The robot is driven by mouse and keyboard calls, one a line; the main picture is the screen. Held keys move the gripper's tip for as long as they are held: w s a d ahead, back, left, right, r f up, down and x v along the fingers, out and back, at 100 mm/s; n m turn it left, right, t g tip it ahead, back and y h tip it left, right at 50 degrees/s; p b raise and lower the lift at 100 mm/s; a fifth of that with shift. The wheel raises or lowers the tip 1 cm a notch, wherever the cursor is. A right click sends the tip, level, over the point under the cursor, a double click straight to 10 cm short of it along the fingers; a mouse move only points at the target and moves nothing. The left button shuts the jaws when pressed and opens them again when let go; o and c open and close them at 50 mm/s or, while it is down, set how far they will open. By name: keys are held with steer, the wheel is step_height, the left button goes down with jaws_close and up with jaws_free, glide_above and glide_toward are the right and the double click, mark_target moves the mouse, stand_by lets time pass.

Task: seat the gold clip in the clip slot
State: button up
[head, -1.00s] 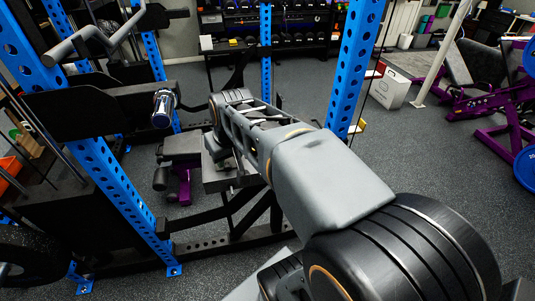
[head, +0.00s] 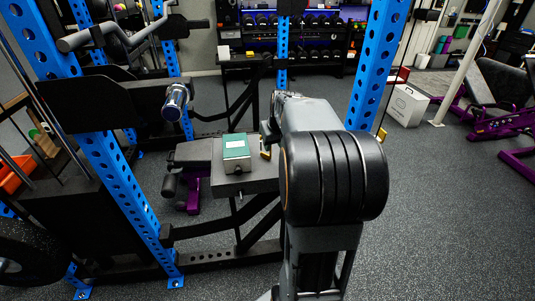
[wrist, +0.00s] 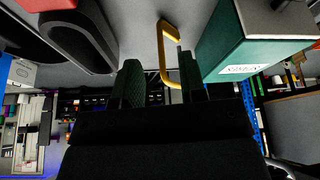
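The gold clip (wrist: 166,52) is a thin angular yellow bracket in the wrist view, over a grey surface and beside a green box (wrist: 240,45). My gripper (wrist: 161,78) has its two dark green fingers apart, with a clear gap between them. The lower end of the clip shows close to the right finger; I cannot tell whether they touch. In the head view a small yellow piece (head: 265,153), seemingly the clip, shows beside my arm, and my gripper is hidden behind the arm. I cannot make out the clip slot.
The green box also shows in the head view (head: 236,146), on a dark grey platform (head: 256,184). Blue rack posts (head: 380,65) stand on both sides, and a chrome bar end (head: 176,99) juts out at the left. Open floor lies to the right.

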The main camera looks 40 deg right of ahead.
steer(key=shift+x, duration=2.7)
steer(key=shift+r, duration=0.1)
jaws_close()
